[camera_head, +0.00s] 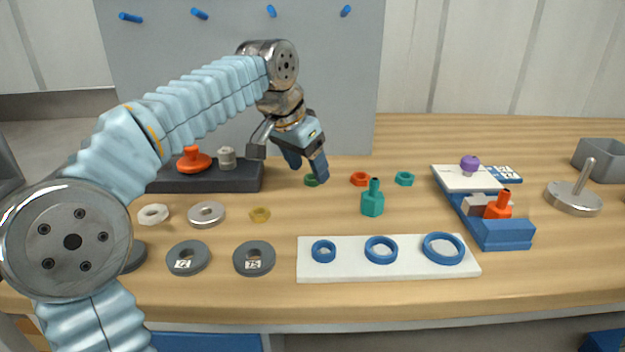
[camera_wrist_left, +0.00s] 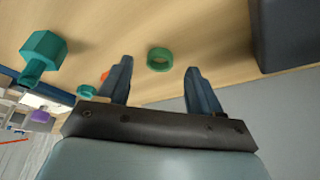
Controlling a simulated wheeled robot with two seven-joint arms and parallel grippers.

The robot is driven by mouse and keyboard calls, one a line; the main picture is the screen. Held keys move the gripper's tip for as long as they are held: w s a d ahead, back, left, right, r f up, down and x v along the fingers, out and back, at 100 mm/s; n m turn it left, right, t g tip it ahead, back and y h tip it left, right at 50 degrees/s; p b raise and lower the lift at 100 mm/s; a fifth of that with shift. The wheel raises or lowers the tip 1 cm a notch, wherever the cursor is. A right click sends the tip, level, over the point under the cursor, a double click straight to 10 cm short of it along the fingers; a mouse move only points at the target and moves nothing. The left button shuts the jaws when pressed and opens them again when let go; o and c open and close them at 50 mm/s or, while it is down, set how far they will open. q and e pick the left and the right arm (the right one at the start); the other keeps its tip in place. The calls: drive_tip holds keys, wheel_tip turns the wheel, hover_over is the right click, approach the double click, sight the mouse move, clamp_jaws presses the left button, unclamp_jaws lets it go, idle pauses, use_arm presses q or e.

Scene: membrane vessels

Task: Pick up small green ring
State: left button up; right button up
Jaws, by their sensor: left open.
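The small green ring (camera_head: 311,180) lies flat on the wooden table, partly hidden behind a finger in the head view. In the left wrist view the green ring (camera_wrist_left: 159,59) shows whole, ahead of and between the fingertips. My left gripper (camera_head: 306,172) points down over the ring, open and empty. It also shows in the left wrist view (camera_wrist_left: 158,68), with a finger on each side and the ring apart from both. My right gripper is not in view.
A dark block (camera_head: 225,180) lies left. A white board (camera_head: 340,271) with blue rings lies in front. Bare table surrounds the green ring.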

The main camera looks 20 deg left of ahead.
use_arm(q)
drive_tip(key=shift+x, duration=0.9)
drive_tip(key=c, duration=1.1)
drive_tip(key=shift+r, duration=0.1)
drive_tip(key=shift+r, duration=0.4)
wheel_tip(320, 180, up, 3)
drive_tip(key=shift+d+f, duration=0.15)
drive_tip(key=s+d+r, duration=0.9)
drive_tip(key=s+r, duration=0.1)
drive_tip(key=r, duration=0.3)
drive_tip(key=shift+d, duration=0.3)
